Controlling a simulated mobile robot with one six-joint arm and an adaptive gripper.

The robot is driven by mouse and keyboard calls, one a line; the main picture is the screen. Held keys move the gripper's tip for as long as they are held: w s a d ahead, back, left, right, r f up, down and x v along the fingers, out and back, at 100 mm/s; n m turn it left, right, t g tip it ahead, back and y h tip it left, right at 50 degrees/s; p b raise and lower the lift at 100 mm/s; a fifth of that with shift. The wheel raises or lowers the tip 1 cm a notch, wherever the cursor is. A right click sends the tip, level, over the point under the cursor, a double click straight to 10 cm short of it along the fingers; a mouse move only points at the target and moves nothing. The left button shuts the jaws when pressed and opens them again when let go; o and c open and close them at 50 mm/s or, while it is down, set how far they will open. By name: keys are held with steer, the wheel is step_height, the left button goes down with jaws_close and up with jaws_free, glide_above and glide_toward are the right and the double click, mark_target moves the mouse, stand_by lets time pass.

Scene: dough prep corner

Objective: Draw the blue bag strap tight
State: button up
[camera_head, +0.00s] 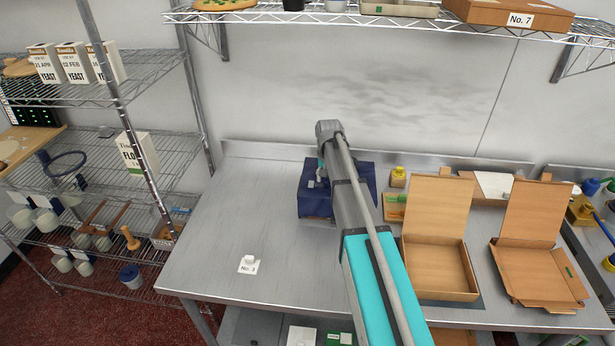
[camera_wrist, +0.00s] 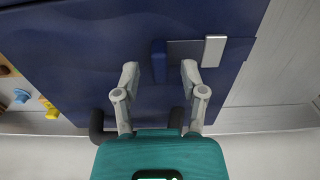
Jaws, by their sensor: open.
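The dark blue bag (camera_head: 309,204) stands on the steel table, partly hidden behind my arm; it fills most of the wrist view (camera_wrist: 75,60). A flat blue strap (camera_wrist: 185,50) lies across the bag, with a pale metal buckle (camera_wrist: 214,50) on it. A raised blue strap end (camera_wrist: 158,62) shows at the strap's left. My gripper (camera_wrist: 160,70) is open over the bag, one finger on each side of that strap end. The buckle is just outside the right finger. I cannot tell whether the fingers touch the strap. In the head view my gripper is mostly hidden by my arm.
Two open cardboard boxes (camera_head: 436,268) (camera_head: 538,275) stand right of my arm. A small yellow-topped item (camera_head: 398,176) is near the bag. A white No. 3 card (camera_head: 249,265) lies front left. The table's left part is mostly clear. A wire shelf (camera_head: 400,22) hangs above.

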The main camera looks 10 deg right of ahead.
mark_target(326, 180)
step_height(326, 180, up, 13)
steer(key=p, duration=1.2)
steer(key=shift+f, duration=0.15)
stand_by(0.7)
stand_by(0.5)
steer(key=s+a+f+n+b, duration=0.1)
steer(key=s+a+f+b, duration=0.2)
steer(key=s+f+b, duration=0.4)
steer(key=s+a+f+n+b, duration=0.2)
steer(key=s+f+b, duration=0.6)
steer(key=s, duration=1.2)
steer(key=shift+s+a+f+n, duration=0.3)
steer(key=shift+s+a+f, duration=0.05)
steer(key=shift+a, duration=0.25)
